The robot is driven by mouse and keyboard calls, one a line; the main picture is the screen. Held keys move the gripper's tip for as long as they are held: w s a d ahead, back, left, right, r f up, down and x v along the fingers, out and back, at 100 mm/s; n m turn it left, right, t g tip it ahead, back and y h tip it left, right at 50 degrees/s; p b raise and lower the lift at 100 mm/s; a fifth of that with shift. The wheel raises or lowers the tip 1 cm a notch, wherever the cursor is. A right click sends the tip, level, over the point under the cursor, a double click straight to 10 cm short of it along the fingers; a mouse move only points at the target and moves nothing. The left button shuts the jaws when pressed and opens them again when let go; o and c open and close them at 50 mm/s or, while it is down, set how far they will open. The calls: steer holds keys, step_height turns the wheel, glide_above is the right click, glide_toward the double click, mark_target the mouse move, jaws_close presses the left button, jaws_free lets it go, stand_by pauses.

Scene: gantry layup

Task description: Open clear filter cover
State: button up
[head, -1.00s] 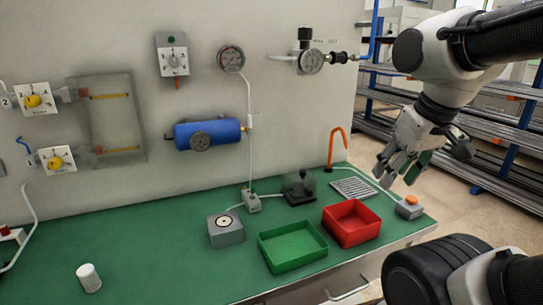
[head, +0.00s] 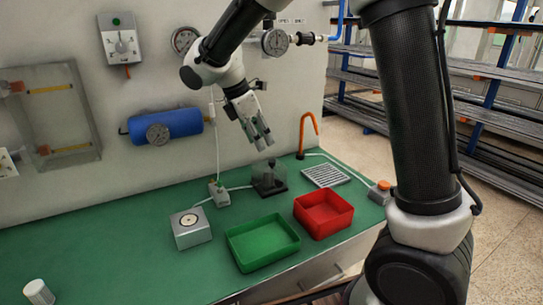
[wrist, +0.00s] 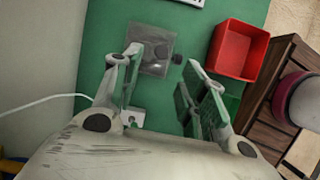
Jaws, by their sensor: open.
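The clear filter cover (head: 266,174) is a smoky see-through housing on a dark square base, standing on the green bench behind the trays. It looks closed. In the wrist view the cover (wrist: 153,62) shows from above, with a dark round knob near it. My gripper (head: 263,143) is open and empty, pointing down just above the cover and apart from it. In the wrist view my gripper (wrist: 163,62) has its two fingers spread on either side of the cover's lower part.
A green tray (head: 262,243) and a red tray (head: 324,214) stand in front. A grey box (head: 191,228) is left, a grate (head: 326,175) and orange hook (head: 309,133) right. A blue cylinder (head: 166,124) and a clear panel (head: 50,112) are on the wall.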

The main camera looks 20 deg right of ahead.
mark_target(271, 161)
steer(key=x, duration=0.7)
steer(key=shift+d+f, duration=0.15)
steer(key=shift+f, duration=0.25)
jaws_close()
